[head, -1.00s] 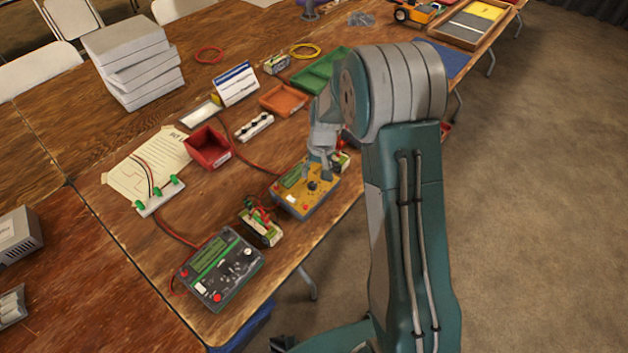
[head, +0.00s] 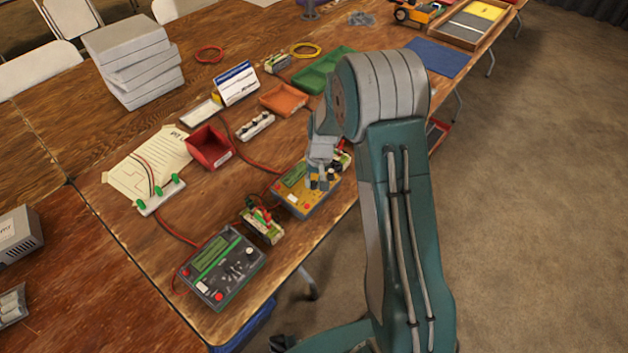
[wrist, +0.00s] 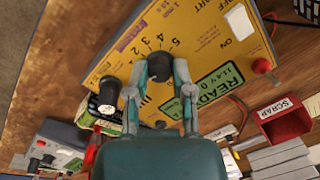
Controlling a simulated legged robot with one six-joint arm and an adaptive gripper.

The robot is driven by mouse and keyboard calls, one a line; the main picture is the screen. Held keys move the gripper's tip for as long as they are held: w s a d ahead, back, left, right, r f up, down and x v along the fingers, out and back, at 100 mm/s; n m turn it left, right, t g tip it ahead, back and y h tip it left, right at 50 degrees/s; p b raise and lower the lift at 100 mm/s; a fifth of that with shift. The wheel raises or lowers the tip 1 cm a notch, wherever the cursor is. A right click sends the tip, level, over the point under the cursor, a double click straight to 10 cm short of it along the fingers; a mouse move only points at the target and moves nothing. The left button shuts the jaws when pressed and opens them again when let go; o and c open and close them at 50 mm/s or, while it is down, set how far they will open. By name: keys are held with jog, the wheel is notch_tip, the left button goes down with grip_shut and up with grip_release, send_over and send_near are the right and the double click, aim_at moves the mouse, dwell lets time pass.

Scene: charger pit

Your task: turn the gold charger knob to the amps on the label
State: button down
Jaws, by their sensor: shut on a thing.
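The gold charger (head: 306,207) sits near the table's right edge in the head view. In the wrist view its yellow face (wrist: 205,32) shows a dial with printed numbers, 2 to 5 legible, and a green screen (wrist: 222,84) reading READY. My gripper (wrist: 160,70) is shut on the black charger knob (wrist: 159,65), with one finger on each side. In the head view my gripper (head: 322,183) is down at the charger face and hides the knob. The knob's pointer is not clear. I cannot read an amps label.
A dark charger (head: 222,265) and a wired battery pack (head: 262,226) stand to the near left. A red bin (head: 208,148) and an orange tray (head: 284,99) lie behind. In the wrist view a black post (wrist: 107,92) stands close left of my fingers.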

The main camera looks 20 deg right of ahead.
jog(key=shift+f, duration=0.1)
jog(key=shift+s+m+y, duration=0.1)
jog(key=shift+m+y, duration=0.3)
jog(key=shift+m, duration=2.4)
jog(key=shift+c, duration=2.4)
grip_release()
notch_tip(320, 180, up, 12)
jog(key=d, duration=0.2)
jog(key=shift+f, duration=0.15)
